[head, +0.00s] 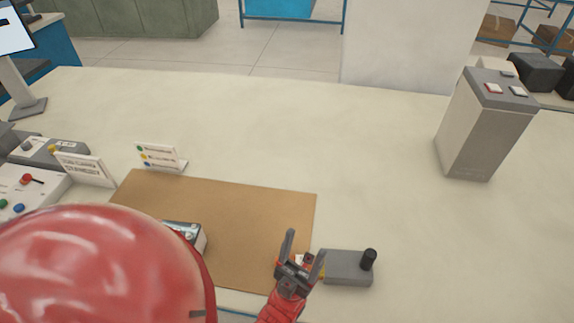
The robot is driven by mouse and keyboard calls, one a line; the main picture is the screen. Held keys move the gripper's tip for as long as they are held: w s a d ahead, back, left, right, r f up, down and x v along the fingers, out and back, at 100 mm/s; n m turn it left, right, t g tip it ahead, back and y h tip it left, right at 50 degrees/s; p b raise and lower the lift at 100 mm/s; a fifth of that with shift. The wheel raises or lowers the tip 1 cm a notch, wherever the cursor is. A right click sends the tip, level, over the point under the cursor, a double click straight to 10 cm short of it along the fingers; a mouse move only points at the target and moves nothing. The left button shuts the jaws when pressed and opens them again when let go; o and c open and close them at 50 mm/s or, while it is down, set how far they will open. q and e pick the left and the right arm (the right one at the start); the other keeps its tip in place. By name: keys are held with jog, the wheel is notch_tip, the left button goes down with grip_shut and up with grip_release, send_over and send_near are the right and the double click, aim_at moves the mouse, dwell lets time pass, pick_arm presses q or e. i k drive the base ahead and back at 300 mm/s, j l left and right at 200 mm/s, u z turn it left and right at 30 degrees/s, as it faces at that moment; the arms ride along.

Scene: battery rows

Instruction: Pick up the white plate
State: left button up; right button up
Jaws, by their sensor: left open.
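My left gripper (305,245) is open at the front edge of the brown mat, its fingers pointing up and away. A small white piece (299,259) shows between the fingers, mostly hidden by them; I cannot tell if it is the white plate or if the gripper touches it. A grey block with a black knob (346,267) lies just right of the gripper. A box with a metallic top (198,239) stands on the mat, partly covered by my red arm. My right gripper is not in view.
The brown mat (240,214) lies on the pale table. Two small white signs, one with coloured dots (160,158) and one with text (85,169), stand behind and left of it. A grey box with buttons (484,125) stands at right. The table's middle is clear.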

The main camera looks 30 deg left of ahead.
aim_at(299, 257)
jog(key=l+u, duration=0.1)
jog(key=u, duration=0.75)
